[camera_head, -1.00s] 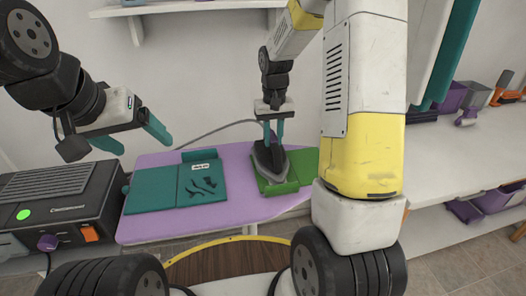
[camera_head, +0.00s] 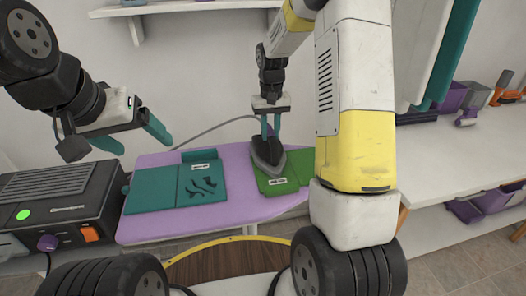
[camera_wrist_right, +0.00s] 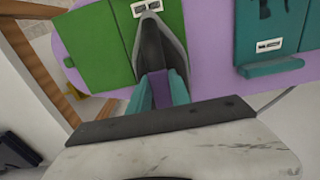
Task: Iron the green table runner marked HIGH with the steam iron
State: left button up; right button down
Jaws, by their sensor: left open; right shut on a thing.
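The green table runner (camera_head: 292,168) lies on the right part of the purple ironing board (camera_head: 240,206), with a small white label near its left edge. It also shows in the right wrist view (camera_wrist_right: 98,45). The dark grey steam iron (camera_head: 268,158) stands sole-down at the runner's left edge, partly on the green cloth. In the right wrist view its tip (camera_wrist_right: 150,40) is close to the label. My right gripper (camera_head: 270,128) is shut on the iron's handle from above. My left gripper (camera_head: 152,134) is open and empty, in the air left of the board.
A teal folded cloth (camera_head: 172,186) with dark marks and a label lies on the board's left half. A black station (camera_head: 60,205) with a green light stands at the left. A cord runs behind the board. A white counter (camera_head: 450,160) stands at the right.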

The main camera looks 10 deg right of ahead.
aim_at(273, 139)
jog(key=shift+s, duration=1.8)
jog(key=shift+r, duration=2.55)
